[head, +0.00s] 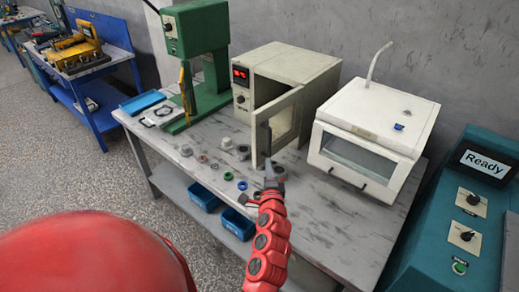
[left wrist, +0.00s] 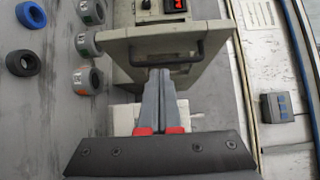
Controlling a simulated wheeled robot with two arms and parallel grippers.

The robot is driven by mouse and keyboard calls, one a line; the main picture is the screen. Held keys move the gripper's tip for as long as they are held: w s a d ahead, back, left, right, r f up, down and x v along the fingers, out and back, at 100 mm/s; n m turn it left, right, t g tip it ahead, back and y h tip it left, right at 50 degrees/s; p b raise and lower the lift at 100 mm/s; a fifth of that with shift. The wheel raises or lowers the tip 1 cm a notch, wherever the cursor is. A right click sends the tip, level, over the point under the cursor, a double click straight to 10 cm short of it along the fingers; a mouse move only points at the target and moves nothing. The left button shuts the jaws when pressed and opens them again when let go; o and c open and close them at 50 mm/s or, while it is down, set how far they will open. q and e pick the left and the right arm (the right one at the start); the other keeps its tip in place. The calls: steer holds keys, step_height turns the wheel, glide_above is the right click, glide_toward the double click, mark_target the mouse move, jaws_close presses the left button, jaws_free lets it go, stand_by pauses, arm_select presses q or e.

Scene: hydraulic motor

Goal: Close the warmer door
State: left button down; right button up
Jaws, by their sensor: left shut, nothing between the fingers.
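The warmer (head: 285,72) is a beige box with a red display on the table. Its door (head: 278,118) stands open, swung out toward me. In the left wrist view the door (left wrist: 118,38) crosses the upper middle, with a dark bar handle (left wrist: 190,56) on it. My left gripper (head: 270,168) is in front of the door near its lower part. In the left wrist view the shut, empty fingers (left wrist: 160,76) point at the door, with tips at the handle. Whether they touch it I cannot tell. My right gripper is in neither view.
A white cabinet (head: 377,118) with a window stands right of the warmer, a green press (head: 198,45) left of it. Several small rings, including a blue ring (head: 242,185), lie on the table (head: 212,170) by the door. Blue bins (head: 238,224) are below the front edge.

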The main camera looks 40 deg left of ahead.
mark_target(258, 145)
arm_select(q)
steer(key=w+a, duration=0.1)
steer(key=a, duration=0.1)
steer(key=w+a+p, duration=0.2)
steer(key=a, duration=0.1)
steer(key=shift+w+a+r, duration=0.1)
steer(key=shift+w+a, duration=0.2)
steer(key=shift+w, duration=0.05)
steer(key=shift+a, duration=0.4)
steer(key=shift+w, duration=0.1)
